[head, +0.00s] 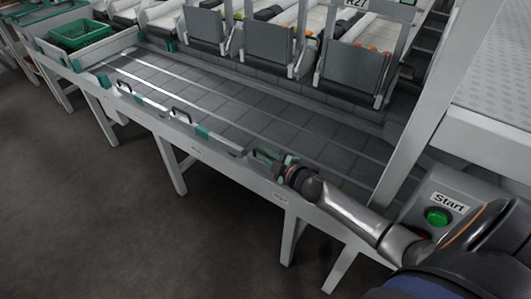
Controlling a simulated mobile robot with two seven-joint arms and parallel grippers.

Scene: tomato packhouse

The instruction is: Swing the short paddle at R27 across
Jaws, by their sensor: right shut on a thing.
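The short paddle (262,161) lies along the front edge of the grey conveyor, at the end of a row of white and green bars with black handles. My right gripper (280,164) is at its handle and is shut on it; the arm hides part of the grip. The R27 sign (356,3) shows at the top, above the lanes behind the conveyor. My left gripper is not in view.
The conveyor bed (215,95) looks clear. A green crate (80,34) stands at the far left. A green Start button (437,216) is on a box at the right. Open floor (110,220) lies in front.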

